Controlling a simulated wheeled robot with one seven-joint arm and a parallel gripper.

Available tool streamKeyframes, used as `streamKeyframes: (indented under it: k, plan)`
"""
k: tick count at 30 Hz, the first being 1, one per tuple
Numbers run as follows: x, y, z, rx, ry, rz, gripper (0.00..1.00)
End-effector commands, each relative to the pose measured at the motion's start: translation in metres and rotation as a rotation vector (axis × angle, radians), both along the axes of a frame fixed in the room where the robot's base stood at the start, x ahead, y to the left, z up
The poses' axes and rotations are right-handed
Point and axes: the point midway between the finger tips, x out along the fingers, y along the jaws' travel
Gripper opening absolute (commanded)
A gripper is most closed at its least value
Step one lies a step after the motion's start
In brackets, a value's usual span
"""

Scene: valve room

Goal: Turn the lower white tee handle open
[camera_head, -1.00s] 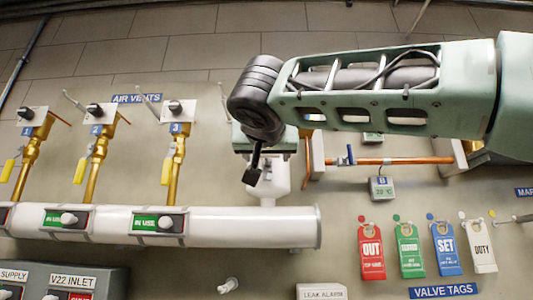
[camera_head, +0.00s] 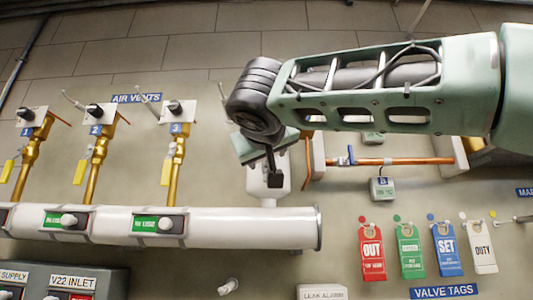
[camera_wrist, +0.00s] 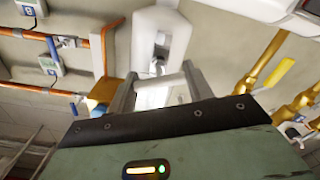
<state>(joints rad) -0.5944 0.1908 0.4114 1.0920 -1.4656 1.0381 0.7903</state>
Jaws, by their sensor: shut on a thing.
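My gripper (camera_wrist: 157,80) is turned at an angle in front of a white valve body (camera_wrist: 160,25) on the wall. Its two fingers stand either side of a pale piece, which looks like the white tee handle (camera_wrist: 153,97), and are shut on it. The handle's ends are mostly hidden by the fingers and the dark edge of my palm. In the head view the white valve body (camera_head: 266,184) rises from the white pipe (camera_head: 255,228), partly behind my gripper. My wrist and palm hide the handle there.
Brass air vent valves (camera_head: 172,165) with yellow tags stand to the left. A copper pipe (camera_head: 400,161) with a blue handle and a small gauge box (camera_head: 382,189) are on the right. Coloured valve tags (camera_head: 411,250) hang lower right. A grey control box (camera_head: 95,280) is lower left.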

Motion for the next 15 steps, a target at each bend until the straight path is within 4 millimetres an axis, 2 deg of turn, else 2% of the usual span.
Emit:
streamKeyframes:
  k: [15]
  plan:
    - [-0.0004,0.0012,0.0001,-0.490,0.018,0.000,0.28]
